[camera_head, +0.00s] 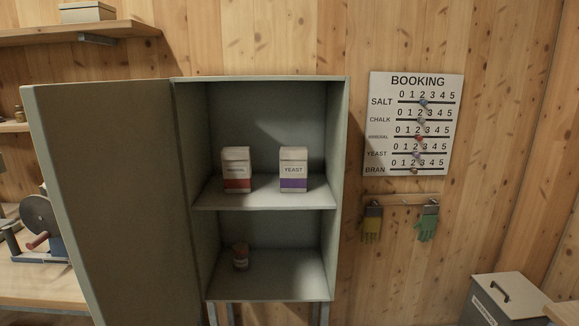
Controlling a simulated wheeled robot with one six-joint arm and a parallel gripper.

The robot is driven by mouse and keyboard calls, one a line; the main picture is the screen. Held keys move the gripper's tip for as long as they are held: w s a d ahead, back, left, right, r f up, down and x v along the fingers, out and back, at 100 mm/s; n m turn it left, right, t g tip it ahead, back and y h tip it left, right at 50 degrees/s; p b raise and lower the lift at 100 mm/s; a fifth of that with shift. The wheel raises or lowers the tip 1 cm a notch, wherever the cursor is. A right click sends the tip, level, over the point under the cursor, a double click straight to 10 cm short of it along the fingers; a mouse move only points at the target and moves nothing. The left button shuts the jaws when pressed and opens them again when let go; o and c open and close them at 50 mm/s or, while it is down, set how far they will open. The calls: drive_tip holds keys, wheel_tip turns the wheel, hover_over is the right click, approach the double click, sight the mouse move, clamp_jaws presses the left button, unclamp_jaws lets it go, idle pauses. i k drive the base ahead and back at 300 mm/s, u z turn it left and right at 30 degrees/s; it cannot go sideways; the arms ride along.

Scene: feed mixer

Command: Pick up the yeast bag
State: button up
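The yeast bag (293,170) stands upright on the middle shelf of an open grey cabinet (265,192). It is white with a purple band at the bottom and reads "YEAST". A similar bag with a red band, apparently labelled "MINERAL" (236,170), stands to its left with a gap between them. My gripper is not in view, and nothing covers the front of the yeast bag.
The cabinet door (112,200) is swung open to the left. A small reddish jar (240,256) sits on the lower shelf. A booking board (416,122) and gloves (426,224) hang on the right wall. A lidded grey bin (505,296) stands at lower right.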

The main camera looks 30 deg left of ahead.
sight(293, 160)
drive_tip(key=u, duration=0.6)
drive_tip(key=i, duration=0.85)
drive_tip(key=u, duration=1.25)
drive_tip(key=i, duration=0.3)
drive_tip(key=u, duration=0.1)
